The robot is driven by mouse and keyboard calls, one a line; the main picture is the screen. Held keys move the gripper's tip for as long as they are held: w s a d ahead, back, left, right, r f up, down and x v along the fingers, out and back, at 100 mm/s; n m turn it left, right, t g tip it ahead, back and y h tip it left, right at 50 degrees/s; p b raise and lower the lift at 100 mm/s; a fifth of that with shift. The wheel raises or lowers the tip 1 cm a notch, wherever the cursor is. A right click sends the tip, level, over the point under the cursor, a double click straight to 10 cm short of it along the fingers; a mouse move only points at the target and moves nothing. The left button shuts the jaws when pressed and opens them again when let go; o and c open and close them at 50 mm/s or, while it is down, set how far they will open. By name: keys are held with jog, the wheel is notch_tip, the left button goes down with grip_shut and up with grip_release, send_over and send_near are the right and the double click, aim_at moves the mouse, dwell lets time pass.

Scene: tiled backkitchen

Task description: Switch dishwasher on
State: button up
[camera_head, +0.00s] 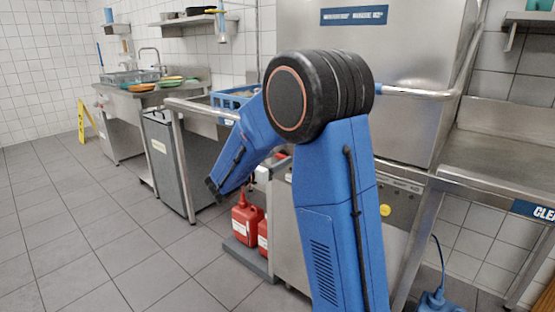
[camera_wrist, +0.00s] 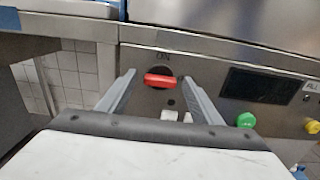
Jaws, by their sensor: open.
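The dishwasher (camera_head: 405,75) is a tall stainless steel machine behind my arm in the head view. Its front panel (camera_wrist: 215,65) fills much of the wrist view. A red switch handle (camera_wrist: 158,81) lies roughly horizontal on a dark round base, with the word "ON" above it. My gripper (camera_wrist: 159,76) is open, its two grey fingers pointing at the panel, one on each side of the switch. I cannot tell whether the fingers touch the switch. In the head view my arm hides the switch.
Right of the switch are a dark display (camera_wrist: 262,85), a green button (camera_wrist: 245,120) and a yellow button (camera_wrist: 312,127). A steel table (camera_head: 500,165) adjoins at right.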

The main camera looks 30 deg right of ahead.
jog(key=shift+w+d, duration=0.1)
jog(key=shift+d, duration=0.2)
jog(key=c, duration=1.1)
jog(key=shift+o, duration=0.2)
